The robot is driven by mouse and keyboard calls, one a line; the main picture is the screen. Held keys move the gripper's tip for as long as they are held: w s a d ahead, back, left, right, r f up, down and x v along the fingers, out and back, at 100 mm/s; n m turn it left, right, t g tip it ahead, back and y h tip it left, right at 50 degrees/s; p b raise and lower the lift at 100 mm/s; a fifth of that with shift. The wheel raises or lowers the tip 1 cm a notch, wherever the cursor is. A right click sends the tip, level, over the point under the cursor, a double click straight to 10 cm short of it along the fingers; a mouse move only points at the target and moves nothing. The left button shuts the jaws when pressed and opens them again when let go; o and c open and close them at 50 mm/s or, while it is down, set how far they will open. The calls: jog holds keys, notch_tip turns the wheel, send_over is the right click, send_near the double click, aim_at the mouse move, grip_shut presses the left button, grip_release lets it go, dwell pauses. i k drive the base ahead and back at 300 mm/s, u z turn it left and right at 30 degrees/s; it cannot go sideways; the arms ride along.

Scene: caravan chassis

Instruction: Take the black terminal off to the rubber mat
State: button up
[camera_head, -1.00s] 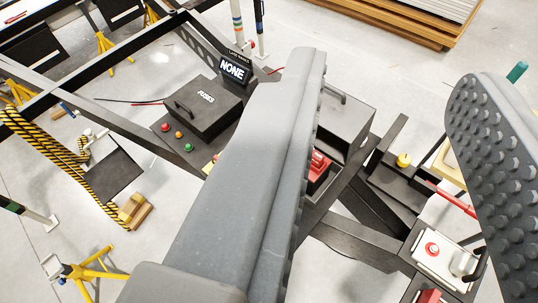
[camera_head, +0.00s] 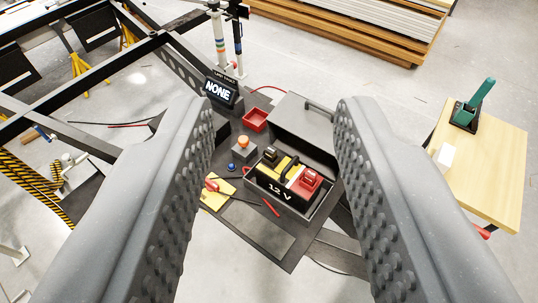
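The 12 V battery (camera_head: 271,186) sits in an open dark box in the middle of the view, between my fingers. The black terminal (camera_head: 271,154) stands on its far left part, beside a yellow strap. A red terminal (camera_head: 309,181) is on its right end. A flat dark grey patch (camera_head: 254,234), which looks like the rubber mat, lies in front of the battery box. My gripper (camera_head: 275,110) is wide open and empty. Its studded fingers frame the battery from left and right, apart from both terminals.
The grey lid (camera_head: 293,122) stands behind the box. A wooden table (camera_head: 490,150) is at the right.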

aim_at(243, 217)
jog(key=i, duration=1)
